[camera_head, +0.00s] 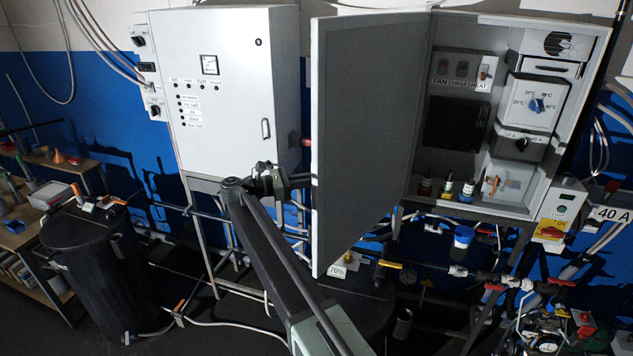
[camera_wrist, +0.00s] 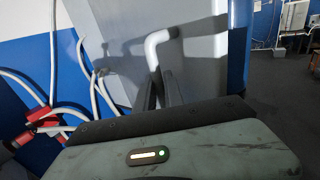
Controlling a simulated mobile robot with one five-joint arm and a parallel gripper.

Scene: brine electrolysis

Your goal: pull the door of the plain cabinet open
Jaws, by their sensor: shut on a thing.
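The plain cabinet (camera_head: 575,75) is at the right in the head view. Its grey door (camera_head: 365,130) stands wide open, swung out to the left, with its inner face in sight. My gripper (camera_head: 303,181) reaches the door's free edge from the left; the edge hides the fingertips and handle there. In the wrist view, the white bent handle (camera_wrist: 158,40) stands out from the light door face. My gripper (camera_wrist: 160,78) is shut on this handle, its two dark fingers either side of the handle's lower end.
A closed light cabinet (camera_head: 225,90) with a meter and labels hangs to the left of the door. Inside the open cabinet are switches, a dial unit (camera_head: 537,103) and small bottles (camera_head: 447,188). A black drum (camera_head: 95,270) stands lower left; pipes run below.

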